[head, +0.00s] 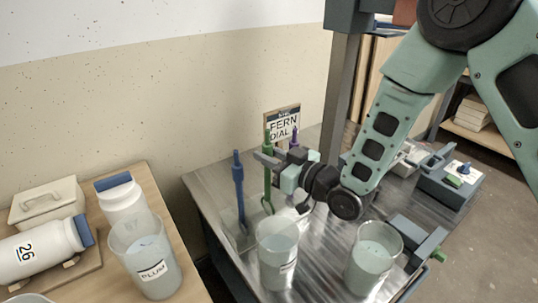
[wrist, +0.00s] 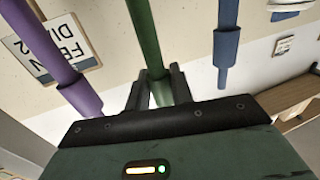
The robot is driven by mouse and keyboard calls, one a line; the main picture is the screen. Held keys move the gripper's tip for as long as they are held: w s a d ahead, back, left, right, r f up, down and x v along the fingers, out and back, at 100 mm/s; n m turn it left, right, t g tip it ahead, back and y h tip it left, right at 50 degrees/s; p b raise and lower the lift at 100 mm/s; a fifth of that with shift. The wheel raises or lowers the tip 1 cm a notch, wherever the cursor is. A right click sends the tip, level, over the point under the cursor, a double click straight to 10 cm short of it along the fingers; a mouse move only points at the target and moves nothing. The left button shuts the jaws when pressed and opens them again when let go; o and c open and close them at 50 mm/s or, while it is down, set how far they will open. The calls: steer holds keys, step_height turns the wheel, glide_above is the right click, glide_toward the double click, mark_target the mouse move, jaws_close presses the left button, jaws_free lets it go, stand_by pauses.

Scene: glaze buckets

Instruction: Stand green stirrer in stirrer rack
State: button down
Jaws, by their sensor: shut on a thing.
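The green stirrer (head: 267,182) stands about upright in the head view, between the blue stirrer (head: 238,190) and the partly hidden purple stirrer (head: 294,137). My gripper (head: 268,157) is shut on its upper part. In the wrist view the green stirrer (wrist: 146,38) passes between the fingers (wrist: 158,84), with the purple stirrer (wrist: 62,65) to the left and the blue stirrer (wrist: 227,45) to the right.
A middle bucket (head: 277,262) and a right bucket (head: 373,262) stand on the metal table in front. A PLUM bucket (head: 147,268) and white jars (head: 42,254) are on the wooden table at left.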

steer(key=shift+f+b, duration=0.8)
steer(key=shift+f, duration=0.15)
steer(key=c, duration=1.1)
jaws_free()
steer(key=shift+c, duration=0.2)
steer(key=shift+s+d, duration=0.1)
steer(key=s+d+r+g+h+p, duration=0.2)
steer(key=s+d+r+g+h, duration=0.1)
steer(key=s, duration=0.7)
steer(key=s+d+r+m+g+h+p, duration=0.1)
steer(key=s+d+g+h, duration=0.4)
steer(key=s, duration=0.5)
steer(key=s+d+r+m+g+h+p, duration=0.1)
steer(key=s+d+r+g+h+p, duration=0.2)
steer(key=s, duration=0.7)
step_height(320, 180, up, 3)
steer(key=shift+d+r+g+h, duration=0.1)
steer(key=shift+d+g+h, duration=0.3)
steer(key=shift+d+h, duration=0.65)
